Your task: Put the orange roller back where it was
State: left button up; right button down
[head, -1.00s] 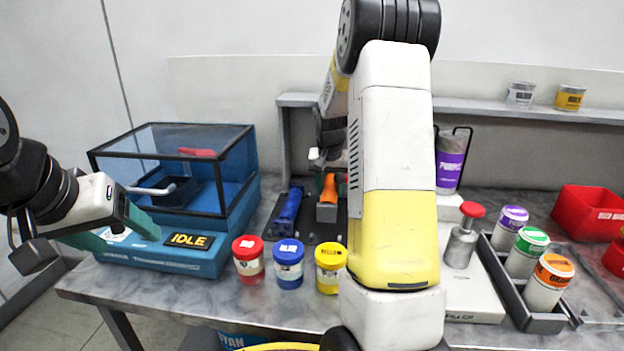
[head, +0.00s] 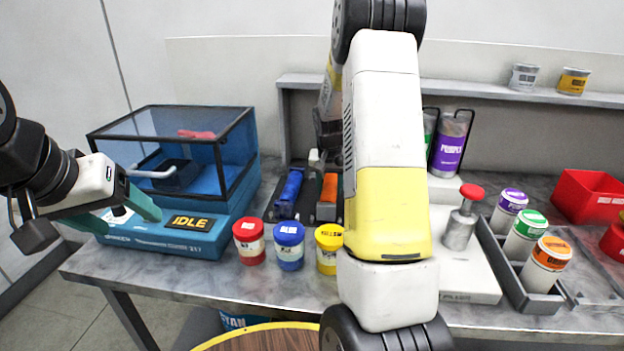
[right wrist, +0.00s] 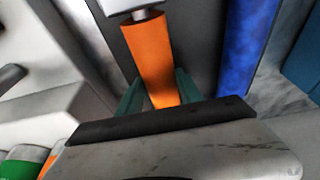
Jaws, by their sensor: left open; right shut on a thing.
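The orange roller (head: 331,187) is beside the blue roller (head: 290,188) at the dark rack behind the paint jars. My right gripper (right wrist: 158,92) is shut on the orange roller (right wrist: 153,52), its green fingers on either side. In the right wrist view the roller's far end has a grey shaft near a pale block (right wrist: 122,5); whether it is seated there I cannot tell. The blue roller also shows there (right wrist: 247,40). My right arm hides part of the rack in the head view. My left gripper (head: 115,213) is open and empty in front of the blue machine.
The blue machine (head: 165,240) with a clear cover and an IDLE sign stands at left. Red (head: 249,242), blue (head: 289,245) and yellow (head: 328,250) jars line the front edge. A red-knobbed weight (head: 462,220), a jar tray (head: 545,300) and a red bin (head: 590,196) are at right.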

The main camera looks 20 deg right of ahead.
jog(key=shift+f, duration=0.2)
dwell(0.5)
jog(key=c, duration=0.7)
grip_release()
jog(key=shift+f, duration=0.1)
